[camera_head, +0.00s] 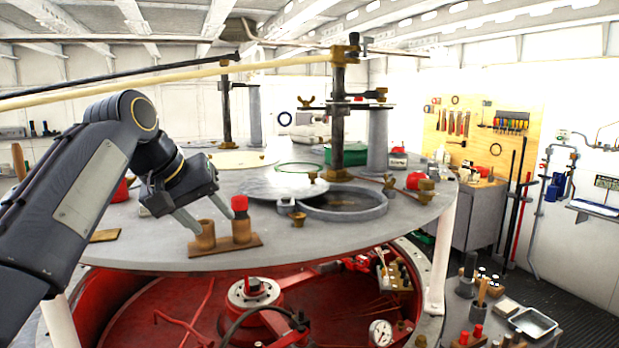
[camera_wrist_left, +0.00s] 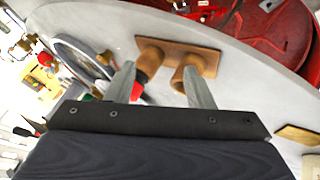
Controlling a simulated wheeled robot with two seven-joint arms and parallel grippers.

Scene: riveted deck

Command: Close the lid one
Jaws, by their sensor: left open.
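A small hinge-like lug (camera_head: 286,206) sits near the lid's front edge. My left gripper (camera_head: 213,223) is open, left of and in front of the lid. Its fingers are close to a wooden stand (camera_head: 222,246) with two posts; the right post has a red top (camera_head: 239,203). In the left wrist view the open fingers (camera_wrist_left: 160,68) point toward the stand (camera_wrist_left: 205,58); I cannot tell whether they touch it. My right gripper is not in view.
A brass knob (camera_head: 298,219) stands near the hatch rim. A dark upright post (camera_head: 338,120) rises behind the hatch. The round grey deck ends at a curved front edge, with a red machinery pit (camera_head: 200,310) below.

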